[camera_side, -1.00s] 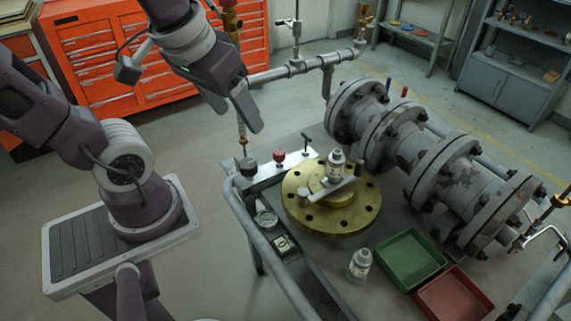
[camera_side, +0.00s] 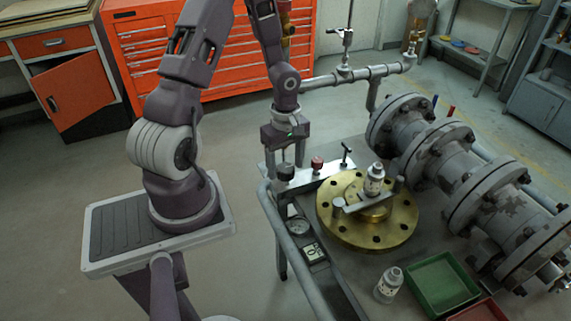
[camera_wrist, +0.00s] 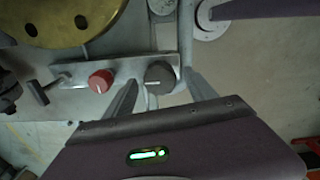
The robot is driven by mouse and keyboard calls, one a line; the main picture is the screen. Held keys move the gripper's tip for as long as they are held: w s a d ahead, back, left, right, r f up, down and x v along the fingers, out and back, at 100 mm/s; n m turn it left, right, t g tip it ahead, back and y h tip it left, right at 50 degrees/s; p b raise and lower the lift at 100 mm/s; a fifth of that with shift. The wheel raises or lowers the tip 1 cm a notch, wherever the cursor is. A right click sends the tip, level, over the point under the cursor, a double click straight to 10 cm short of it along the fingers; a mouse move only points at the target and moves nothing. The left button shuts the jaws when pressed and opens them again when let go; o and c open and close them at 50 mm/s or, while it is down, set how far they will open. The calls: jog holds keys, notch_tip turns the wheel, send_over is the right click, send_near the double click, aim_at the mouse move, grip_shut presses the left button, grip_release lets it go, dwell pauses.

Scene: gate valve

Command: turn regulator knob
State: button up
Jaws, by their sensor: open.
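A black round knob (camera_side: 285,173) stands at the left end of a pale metal block on the cart. In the wrist view the black knob (camera_wrist: 160,75) shows a white pointer line. A red knob (camera_side: 317,164) is beside it on the same block and also shows in the wrist view (camera_wrist: 101,81). My gripper (camera_side: 285,156) points down just above the black knob. In the wrist view its open fingers (camera_wrist: 160,80) lie on either side of the black knob. I cannot tell whether they touch it.
A T-handle (camera_side: 346,153) rises at the block's right end. A gauge (camera_side: 298,227) is in front of the block. Grey flanged pipe (camera_side: 450,160) fills the right.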

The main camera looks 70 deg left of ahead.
jog(key=shift+f, duration=0.1)
jog(key=shift+c, duration=0.5)
jog(key=c, duration=1.3)
